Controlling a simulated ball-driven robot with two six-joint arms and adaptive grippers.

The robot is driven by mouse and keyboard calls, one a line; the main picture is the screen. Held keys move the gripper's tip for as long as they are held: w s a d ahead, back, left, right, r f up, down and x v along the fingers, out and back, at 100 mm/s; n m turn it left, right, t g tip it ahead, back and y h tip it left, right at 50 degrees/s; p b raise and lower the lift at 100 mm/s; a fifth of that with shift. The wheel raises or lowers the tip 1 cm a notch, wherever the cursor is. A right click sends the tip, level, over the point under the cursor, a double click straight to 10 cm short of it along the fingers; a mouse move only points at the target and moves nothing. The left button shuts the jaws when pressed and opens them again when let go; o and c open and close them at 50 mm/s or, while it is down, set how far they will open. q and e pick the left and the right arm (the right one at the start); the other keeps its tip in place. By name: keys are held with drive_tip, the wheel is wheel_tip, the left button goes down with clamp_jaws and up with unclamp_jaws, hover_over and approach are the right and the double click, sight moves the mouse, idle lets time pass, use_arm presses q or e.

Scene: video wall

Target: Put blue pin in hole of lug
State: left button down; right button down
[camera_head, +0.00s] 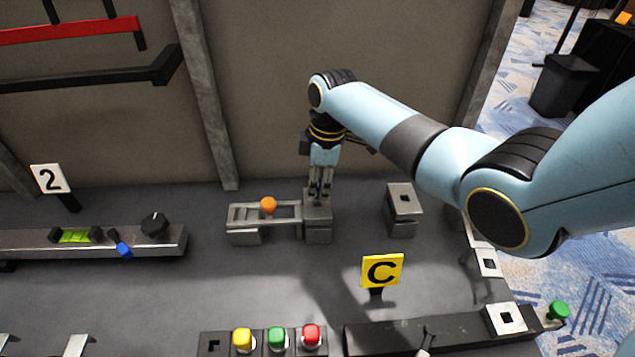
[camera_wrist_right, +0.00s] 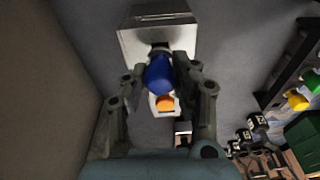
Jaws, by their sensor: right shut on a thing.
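My right gripper (camera_head: 320,192) points down over a grey metal block (camera_head: 318,230) at the right end of a slotted metal bracket. In the right wrist view, the gripper (camera_wrist_right: 162,80) is shut on the blue pin (camera_wrist_right: 159,75). The pin's far end lies close to a dark opening in a metal block (camera_wrist_right: 145,42); I cannot tell whether it is inside. The fingers hide the pin in the head view. Another metal block with a square hole (camera_head: 402,222) stands apart to the right. My left gripper is not in view.
An orange ball knob (camera_head: 268,205) sits on the bracket (camera_head: 243,214) just left of my right gripper. A yellow C sign (camera_head: 381,271) and yellow, green and red buttons (camera_head: 277,338) stand nearer. A level bar (camera_head: 170,240) with a knob lies left. The wall is close behind.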

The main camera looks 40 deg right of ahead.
drive_tip(key=shift+f, duration=0.1)
drive_tip(key=shift+f+b, duration=0.45)
drive_tip(key=shift+f, duration=0.25)
drive_tip(key=shift+c, duration=2.4)
unclamp_jaws()
drive_tip(key=shift+r, duration=0.1)
wheel_tip(320, 180, up, 7)
drive_tip(key=p, duration=0.7)
drive_tip(key=shift+p, duration=0.35)
